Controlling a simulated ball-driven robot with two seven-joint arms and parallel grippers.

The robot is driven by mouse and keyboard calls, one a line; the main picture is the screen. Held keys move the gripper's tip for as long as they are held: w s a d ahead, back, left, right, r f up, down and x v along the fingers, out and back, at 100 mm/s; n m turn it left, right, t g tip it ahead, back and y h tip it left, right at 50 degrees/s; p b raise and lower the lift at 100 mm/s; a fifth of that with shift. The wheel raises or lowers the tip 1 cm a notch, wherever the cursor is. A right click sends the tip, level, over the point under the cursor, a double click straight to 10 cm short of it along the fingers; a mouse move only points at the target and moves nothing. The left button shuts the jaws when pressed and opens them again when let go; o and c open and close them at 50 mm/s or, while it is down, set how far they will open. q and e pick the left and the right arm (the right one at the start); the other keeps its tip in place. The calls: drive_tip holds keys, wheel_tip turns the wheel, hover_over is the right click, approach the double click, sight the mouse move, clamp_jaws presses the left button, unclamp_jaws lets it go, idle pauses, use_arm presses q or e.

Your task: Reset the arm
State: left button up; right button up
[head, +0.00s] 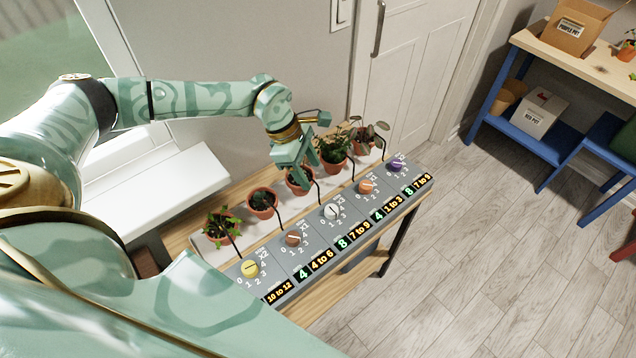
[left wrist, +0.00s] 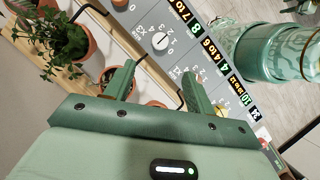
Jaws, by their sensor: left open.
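My left arm comes in from the left in the head view, with its green left gripper (head: 292,158) over the row of potted plants. The gripper is open and empty; its two fingers (left wrist: 155,88) stand apart in the left wrist view. It partly hides a middle pot (head: 298,183). Beyond the fingertips in the left wrist view is the grey dial panel (left wrist: 135,15). A leafy potted plant (left wrist: 68,45) is left of the fingers there. My right gripper is in neither view.
Several terracotta pots, including the near one (head: 222,229), stand along a wooden table behind the panel. The panel has coloured knobs, such as a yellow one (head: 249,268), and lit number displays. A blue shelf (head: 535,128) with boxes stands at right. Open floor (head: 480,240) lies between.

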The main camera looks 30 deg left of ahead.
use_arm(q)
drive_tip(key=shift+v, duration=1.1)
